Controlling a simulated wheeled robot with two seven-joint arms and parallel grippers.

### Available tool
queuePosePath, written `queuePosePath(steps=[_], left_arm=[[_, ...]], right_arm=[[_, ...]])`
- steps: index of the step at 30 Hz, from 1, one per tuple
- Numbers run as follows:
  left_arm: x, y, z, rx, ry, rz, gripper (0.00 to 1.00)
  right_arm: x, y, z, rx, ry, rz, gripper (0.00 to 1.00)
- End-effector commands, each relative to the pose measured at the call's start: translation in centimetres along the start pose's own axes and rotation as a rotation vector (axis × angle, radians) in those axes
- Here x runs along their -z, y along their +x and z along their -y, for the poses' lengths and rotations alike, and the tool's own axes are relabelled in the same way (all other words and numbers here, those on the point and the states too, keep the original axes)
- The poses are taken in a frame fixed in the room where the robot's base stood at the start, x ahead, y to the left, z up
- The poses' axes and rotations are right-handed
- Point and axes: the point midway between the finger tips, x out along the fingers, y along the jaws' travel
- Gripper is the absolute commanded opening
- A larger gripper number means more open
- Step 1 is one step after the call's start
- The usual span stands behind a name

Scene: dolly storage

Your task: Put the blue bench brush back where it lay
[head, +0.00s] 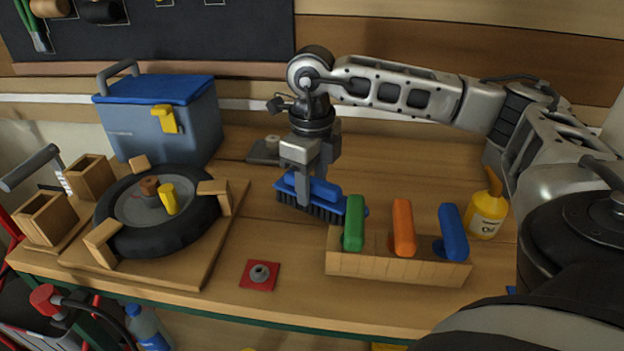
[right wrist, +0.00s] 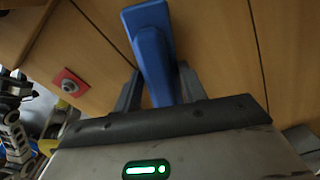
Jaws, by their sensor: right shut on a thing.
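The blue bench brush (head: 330,199) with dark bristles is at the middle of the workbench, behind the wooden block with the coloured handles. My right gripper (head: 308,192) points down and is shut on the brush. The bristles face down, at or just above the bench top; I cannot tell whether they touch. In the right wrist view the blue brush handle (right wrist: 150,45) sticks out between the two fingers (right wrist: 155,90). My left gripper is not in view.
A wooden block (head: 390,268) holds green, orange and blue handles. A yellow oil bottle (head: 487,212) stands right. A wheel (head: 190,232) lies on a wooden board at left. A blue cooler box (head: 170,125) stands behind it. A red plate (head: 260,276) lies at front.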

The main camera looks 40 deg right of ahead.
Motion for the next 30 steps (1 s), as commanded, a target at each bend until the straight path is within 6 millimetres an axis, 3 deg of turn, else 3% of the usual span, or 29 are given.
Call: queuePosePath(steps=[6, 7, 9, 21, 30], left_arm=[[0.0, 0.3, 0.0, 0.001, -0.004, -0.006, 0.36], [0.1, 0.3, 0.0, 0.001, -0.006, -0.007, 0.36], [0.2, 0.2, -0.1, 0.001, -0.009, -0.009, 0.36], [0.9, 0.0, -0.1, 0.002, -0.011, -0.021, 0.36], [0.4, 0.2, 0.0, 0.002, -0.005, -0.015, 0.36]], right_arm=[[0.0, 0.3, 0.0, 0.0, 0.0, 0.0, 0.16], [0.0, 0.3, 0.0, 0.0, 0.0, 0.0, 0.44], [0.0, 0.2, 0.0, 0.0, -0.001, 0.0, 0.63], [-0.1, -0.6, 0.0, 0.0, -0.001, 0.002, 0.63], [-0.2, -6.5, -0.1, -0.001, -0.002, 0.006, 0.63]])
